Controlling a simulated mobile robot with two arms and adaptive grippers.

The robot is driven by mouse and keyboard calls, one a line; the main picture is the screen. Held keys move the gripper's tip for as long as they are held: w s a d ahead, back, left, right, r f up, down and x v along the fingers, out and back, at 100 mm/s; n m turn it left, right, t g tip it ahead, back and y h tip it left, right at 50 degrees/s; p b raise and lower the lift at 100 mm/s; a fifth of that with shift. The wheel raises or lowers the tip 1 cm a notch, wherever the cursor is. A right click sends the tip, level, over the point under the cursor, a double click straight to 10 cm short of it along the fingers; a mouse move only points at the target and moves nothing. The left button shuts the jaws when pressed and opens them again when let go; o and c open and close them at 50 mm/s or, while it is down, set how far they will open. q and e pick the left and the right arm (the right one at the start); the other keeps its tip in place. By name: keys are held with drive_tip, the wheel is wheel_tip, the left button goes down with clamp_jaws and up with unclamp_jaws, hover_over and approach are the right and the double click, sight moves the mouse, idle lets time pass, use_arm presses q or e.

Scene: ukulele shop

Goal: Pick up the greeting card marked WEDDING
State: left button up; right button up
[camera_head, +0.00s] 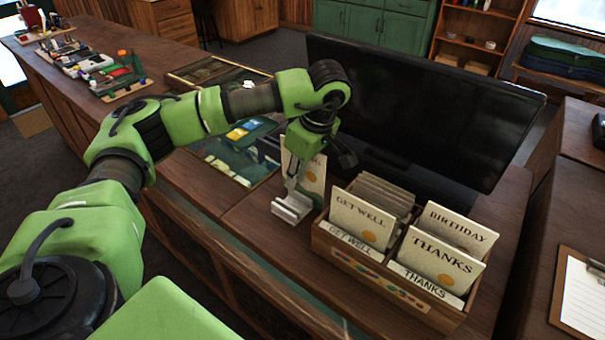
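A wooden card box (372,275) stands on the counter. Its left side holds a GET WELL card (361,219) in front of several cards (388,190) whose faces are hidden. Its right side holds a THANKS card (438,263) in front of a BIRTHDAY card (456,229). I cannot read WEDDING on any card. Another upright card (313,176) with an orange mark is left of the box, largely behind my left gripper (292,200); its lettering is unreadable. The gripper points down there. I cannot tell whether its fingers grip this card. My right gripper is out of view.
A dark monitor (420,112) stands close behind the box and my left wrist. A glass-topped display (240,150) is to the left. A clipboard (580,297) lies at the far right. Bare counter (270,240) shows left of the box.

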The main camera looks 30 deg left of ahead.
use_arm(q)
clamp_jaws()
